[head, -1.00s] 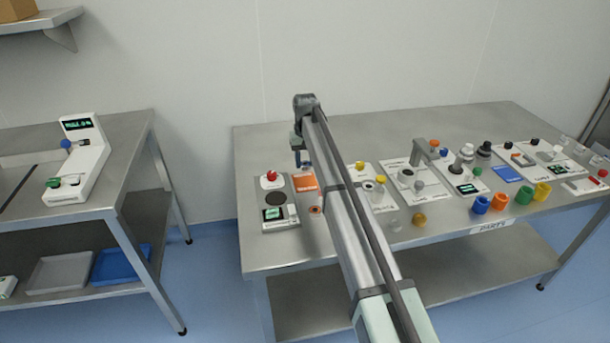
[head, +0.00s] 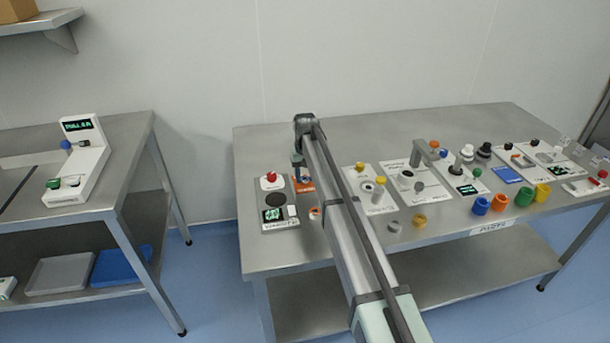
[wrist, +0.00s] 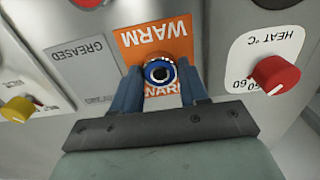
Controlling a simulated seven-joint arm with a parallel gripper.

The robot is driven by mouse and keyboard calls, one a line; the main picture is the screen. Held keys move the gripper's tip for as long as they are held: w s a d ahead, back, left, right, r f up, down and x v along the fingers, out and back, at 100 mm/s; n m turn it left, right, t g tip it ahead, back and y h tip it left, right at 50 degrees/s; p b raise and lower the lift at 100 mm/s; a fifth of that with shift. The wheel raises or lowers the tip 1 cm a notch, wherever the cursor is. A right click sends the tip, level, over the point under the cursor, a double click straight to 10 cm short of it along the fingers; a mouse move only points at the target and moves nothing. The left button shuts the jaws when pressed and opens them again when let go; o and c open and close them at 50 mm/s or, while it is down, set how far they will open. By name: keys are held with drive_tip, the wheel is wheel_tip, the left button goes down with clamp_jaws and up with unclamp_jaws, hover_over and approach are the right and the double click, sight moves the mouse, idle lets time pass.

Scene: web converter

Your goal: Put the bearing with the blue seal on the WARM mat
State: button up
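Whether the bearing touches the mat is hard to tell. In the head view my gripper (head: 298,172) is low over the WARM mat (head: 305,186), and the bearing is too small to make out.
The heater panel with a red knob (wrist: 275,75) stands beside the mat. A grey GREASED mat (wrist: 80,65) and a yellow knob (wrist: 18,108) are on the other side. A white and orange ring (head: 315,213) lies in front. Several coloured parts fill the bench's right side.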

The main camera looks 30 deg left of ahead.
sight(305, 178)
drive_tip(key=o, duration=0.4)
drive_tip(key=shift+r, duration=0.1)
wheel_tip(305, 178, up, 12)
idle(0.6)
idle(0.4)
